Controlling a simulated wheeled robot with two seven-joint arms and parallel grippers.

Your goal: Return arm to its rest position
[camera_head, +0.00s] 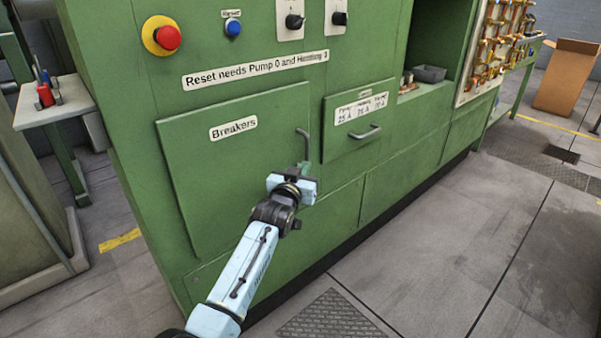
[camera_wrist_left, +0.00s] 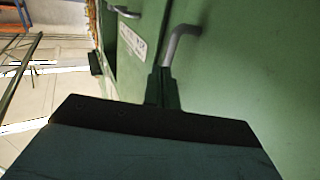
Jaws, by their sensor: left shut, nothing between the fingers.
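My left arm comes up from the bottom middle of the head view. Its gripper (camera_head: 305,170) is in front of the green cabinet, just below the bent grey handle (camera_head: 303,140) of the Breakers door (camera_head: 225,175). The gripper is shut and empty. In the left wrist view the shut fingers (camera_wrist_left: 163,88) point at the cabinet, and the grey handle (camera_wrist_left: 181,42) shows just beyond their tips. I cannot tell whether they touch it. The Breakers door looks shut. My right gripper is not in view.
A drawer (camera_head: 357,125) with a grey handle sits right of the door. A red button (camera_head: 167,38), a blue button (camera_head: 233,27) and two black knobs are above. A small side table (camera_head: 60,108) stands at the left. The floor (camera_head: 450,240) at the right is clear.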

